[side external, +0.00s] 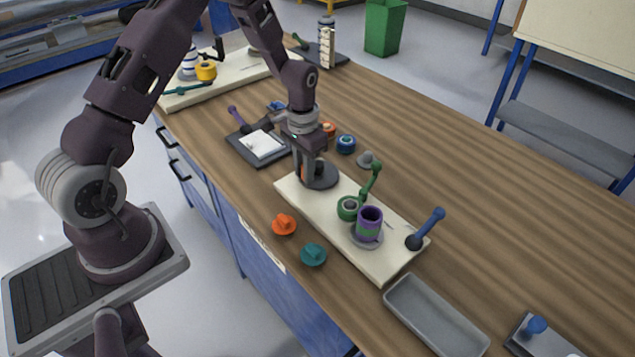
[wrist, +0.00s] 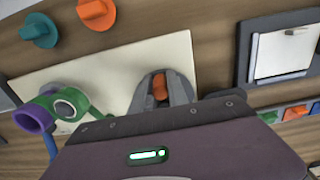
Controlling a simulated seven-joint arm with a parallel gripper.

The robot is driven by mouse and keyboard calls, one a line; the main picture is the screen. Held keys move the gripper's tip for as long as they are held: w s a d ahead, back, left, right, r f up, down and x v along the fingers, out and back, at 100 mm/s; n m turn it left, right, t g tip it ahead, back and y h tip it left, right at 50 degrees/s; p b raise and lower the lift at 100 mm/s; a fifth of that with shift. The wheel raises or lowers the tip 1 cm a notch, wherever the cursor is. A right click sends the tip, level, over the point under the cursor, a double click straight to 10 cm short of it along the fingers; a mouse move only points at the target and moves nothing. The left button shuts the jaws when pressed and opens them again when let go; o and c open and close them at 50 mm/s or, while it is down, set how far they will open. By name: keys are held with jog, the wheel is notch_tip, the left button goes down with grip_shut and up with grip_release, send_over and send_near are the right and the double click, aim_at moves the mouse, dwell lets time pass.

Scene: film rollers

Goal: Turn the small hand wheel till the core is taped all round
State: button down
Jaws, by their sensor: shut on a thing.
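The purple core (side external: 370,215) stands upright on a grey disc on the cream board (side external: 398,268), with green covering part of its visible side. A green roll (side external: 348,208) with a green arm (side external: 372,180) sits beside it. In the wrist view the purple core (wrist: 35,119) and green roll (wrist: 70,104) are at left. My gripper (side external: 309,177) is low over a dark round disc (side external: 325,178) at the board's other end. In the wrist view my gripper (wrist: 160,84) is shut on a small orange part (wrist: 160,90), apparently the hand wheel's grip. The fingers hide much of it.
Loose orange (side external: 284,224) and teal (side external: 313,254) knobs lie in front. A grey tray (side external: 437,318) is at lower right. A dark clipboard-like pad (side external: 245,150) lies left of my gripper.

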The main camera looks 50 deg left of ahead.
aim_at(316, 184)
jog(key=shift+w+d, duration=0.1)
jog(key=shift+w+d, duration=0.2)
jog(key=shift+d, duration=0.55)
jog(key=shift+w+d, duration=0.4)
jog(key=shift+d, duration=0.15)
jog(key=shift+c, duration=2)
grip_release()
jog(key=shift+s, duration=0.1)
notch_tip(316, 184, up, 7)
